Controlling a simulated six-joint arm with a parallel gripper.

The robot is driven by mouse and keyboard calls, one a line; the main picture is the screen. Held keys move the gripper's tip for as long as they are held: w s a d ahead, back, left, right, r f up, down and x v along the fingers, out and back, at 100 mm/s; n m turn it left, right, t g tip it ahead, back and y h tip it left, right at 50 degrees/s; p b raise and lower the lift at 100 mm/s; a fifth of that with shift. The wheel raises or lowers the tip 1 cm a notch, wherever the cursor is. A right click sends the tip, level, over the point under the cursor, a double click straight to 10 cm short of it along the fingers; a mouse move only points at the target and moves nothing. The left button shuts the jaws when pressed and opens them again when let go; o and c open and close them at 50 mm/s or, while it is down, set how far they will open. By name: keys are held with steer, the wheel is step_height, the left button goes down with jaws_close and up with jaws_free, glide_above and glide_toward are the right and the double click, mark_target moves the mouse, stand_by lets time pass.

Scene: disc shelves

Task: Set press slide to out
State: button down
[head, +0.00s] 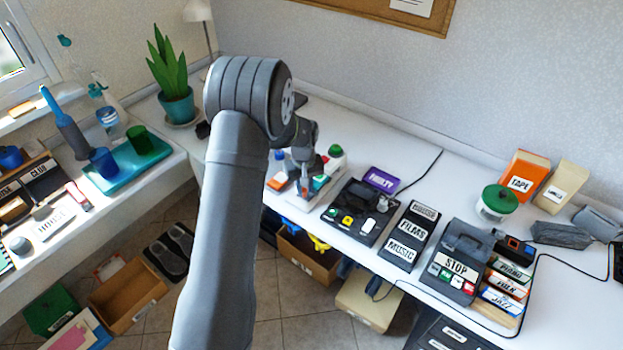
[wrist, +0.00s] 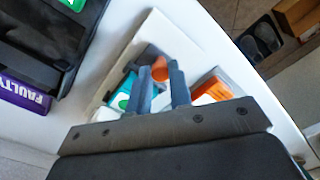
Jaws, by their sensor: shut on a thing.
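The press is a white-based device (head: 305,200) at the left end of the long desk, partly hidden by my arm. In the wrist view its pale base plate (wrist: 150,32) lies below my gripper, with a teal part (wrist: 122,101) on it. My gripper (head: 304,188) is down at the press. In the wrist view my gripper (wrist: 161,77) has its two fingers close around a small orange-red knob (wrist: 159,68), which looks like the slide's handle. The slide's track and its exact position are mostly hidden by the fingers.
An orange-and-white block (wrist: 212,91) lies beside the fingers. A black device (head: 350,222) with coloured buttons and a purple FAULTY box (head: 381,180) stand to the right. A green button (head: 335,151) is behind my gripper. The desk's front edge is close.

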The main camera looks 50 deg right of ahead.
steer(key=shift+a, duration=1.7)
steer(key=c, duration=1.3)
jaws_free()
steer(key=shift+r, duration=0.1)
step_height(320, 180, up, 17)
step_height(320, 180, down, 17)
steer(key=shift+f, duration=0.15)
steer(key=shift+d, duration=0.1)
